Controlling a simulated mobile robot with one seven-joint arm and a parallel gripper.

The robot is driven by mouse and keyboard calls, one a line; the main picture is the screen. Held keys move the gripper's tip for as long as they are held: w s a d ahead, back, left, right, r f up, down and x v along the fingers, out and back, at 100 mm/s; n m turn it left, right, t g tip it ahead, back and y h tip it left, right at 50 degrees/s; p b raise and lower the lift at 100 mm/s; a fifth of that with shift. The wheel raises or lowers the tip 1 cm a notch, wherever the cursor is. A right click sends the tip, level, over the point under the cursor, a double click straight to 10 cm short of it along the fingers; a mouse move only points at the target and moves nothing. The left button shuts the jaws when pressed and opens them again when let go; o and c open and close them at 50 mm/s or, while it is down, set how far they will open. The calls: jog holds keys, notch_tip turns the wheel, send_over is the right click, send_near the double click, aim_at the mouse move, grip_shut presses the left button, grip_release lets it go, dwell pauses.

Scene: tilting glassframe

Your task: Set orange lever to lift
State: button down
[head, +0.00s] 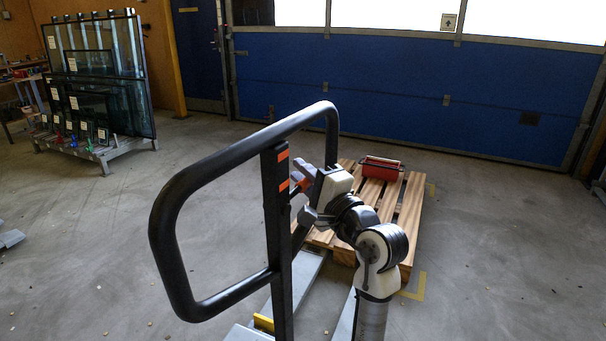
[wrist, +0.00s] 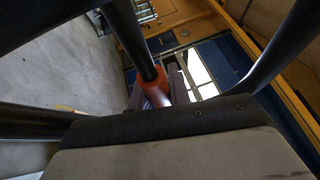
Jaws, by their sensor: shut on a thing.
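The orange lever (wrist: 156,88) shows in the wrist view at the end of a dark tube, between my gripper's two dark fingers. My gripper (head: 301,177) is shut on it. In the head view my gripper is just right of the black upright post (head: 277,235), inside the large black tubular handle (head: 172,235). The lever is mostly hidden there by the post and my gripper, so its exact angle is hard to tell. Two orange marks (head: 283,155) sit on the post.
Black handle tubes surround my wrist closely. A wooden pallet (head: 408,213) with a red toolbox (head: 380,170) stands behind my arm. Grey forks (head: 300,285) run low toward it. A glass rack (head: 98,90) is at the far left. The floor on the left is largely clear.

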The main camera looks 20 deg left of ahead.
jog(key=shift+f+m+h+p, duration=0.4)
jog(key=shift+f+m+p, duration=0.25)
jog(key=shift+m, duration=0.15)
jog(key=shift+s+f+m+h+p, duration=0.2)
jog(key=shift+f+m+h+p, duration=0.15)
jog(key=shift+f+m, duration=0.4)
jog(key=shift+s+f+m+h+p, duration=0.15)
jog(key=shift+f+m+h+p, duration=0.15)
jog(key=shift+f+m, duration=0.4)
jog(key=c, duration=1.3)
grip_release()
jog(key=b+v, duration=0.4)
jog(key=v, duration=0.9)
jog(key=shift+d, duration=0.4)
jog(key=shift+s, duration=0.15)
